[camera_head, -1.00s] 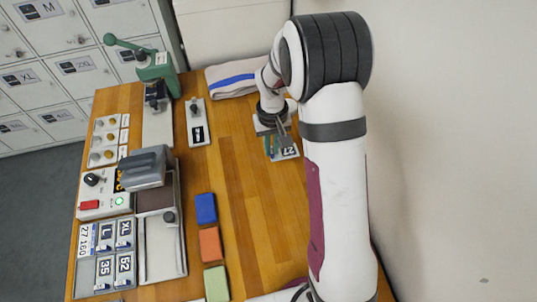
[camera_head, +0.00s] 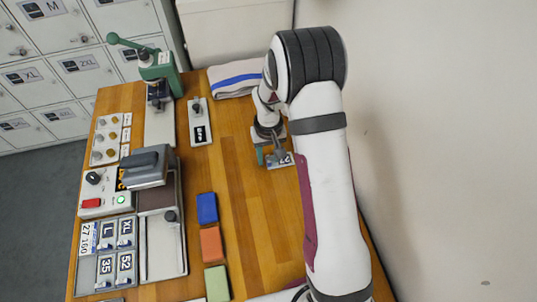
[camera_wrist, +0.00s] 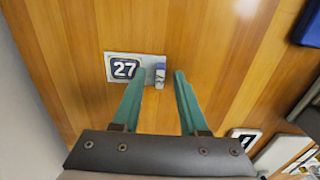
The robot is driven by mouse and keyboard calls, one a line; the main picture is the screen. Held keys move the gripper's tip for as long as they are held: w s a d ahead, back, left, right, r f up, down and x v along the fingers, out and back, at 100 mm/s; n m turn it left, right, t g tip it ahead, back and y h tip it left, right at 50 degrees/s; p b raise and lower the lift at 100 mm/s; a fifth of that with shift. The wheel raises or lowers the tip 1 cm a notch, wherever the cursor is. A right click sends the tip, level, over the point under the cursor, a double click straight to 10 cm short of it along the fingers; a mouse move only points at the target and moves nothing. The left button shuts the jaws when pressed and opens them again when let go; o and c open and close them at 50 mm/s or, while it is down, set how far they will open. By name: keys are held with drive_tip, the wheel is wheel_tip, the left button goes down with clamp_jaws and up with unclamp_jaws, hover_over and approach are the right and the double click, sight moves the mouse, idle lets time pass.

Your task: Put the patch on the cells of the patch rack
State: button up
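A small pale plate with a dark blue "27" patch (camera_wrist: 124,68) lies on the wooden table in the wrist view, with an upright grey-blue tab (camera_wrist: 159,75) at its right end. In the head view the patch (camera_head: 285,159) is partly hidden by my gripper (camera_head: 270,150). My gripper (camera_wrist: 160,78) has its two green fingers apart, with the tab between their tips and a gap visible on both sides. The grey rack (camera_head: 112,250) at the front left holds plates marked L, XL, 35 and 52 in its cells.
A press (camera_head: 148,168) with a grey lid stands beside the rack. Blue (camera_head: 207,208), orange (camera_head: 211,244) and green (camera_head: 217,283) blocks line the table's middle. A green lever tool (camera_head: 158,70) and folded towel (camera_head: 236,80) are at the back. Wood between blocks and gripper is clear.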

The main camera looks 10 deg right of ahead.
sight(268, 159)
wheel_tip(268, 159, up, 12)
drive_tip(key=s+a+r+m, duration=0.1)
drive_tip(key=s+r, duration=0.3)
drive_tip(key=s, duration=0.4)
drive_tip(key=s+a+r+m+y, duration=0.1)
drive_tip(key=s+r+m, duration=0.1)
drive_tip(key=s+r, duration=0.3)
drive_tip(key=s, duration=0.3)
drive_tip(key=shift+s+r, duration=0.2)
drive_tip(key=shift+s, duration=0.15)
drive_tip(key=shift+o, duration=1.1)
drive_tip(key=s+a+m, duration=0.1)
drive_tip(key=s+m, duration=0.1)
drive_tip(key=s, duration=0.8)
drive_tip(key=shift+s+a+f+y, duration=0.2)
drive_tip(key=shift+s+a+y, duration=0.1)
drive_tip(key=shift+a+y, duration=0.1)
drive_tip(key=shift+o, duration=1.1)
drive_tip(key=shift+s+m, duration=0.25)
drive_tip(key=shift+m, duration=0.05)
drive_tip(key=shift+o, duration=0.2)
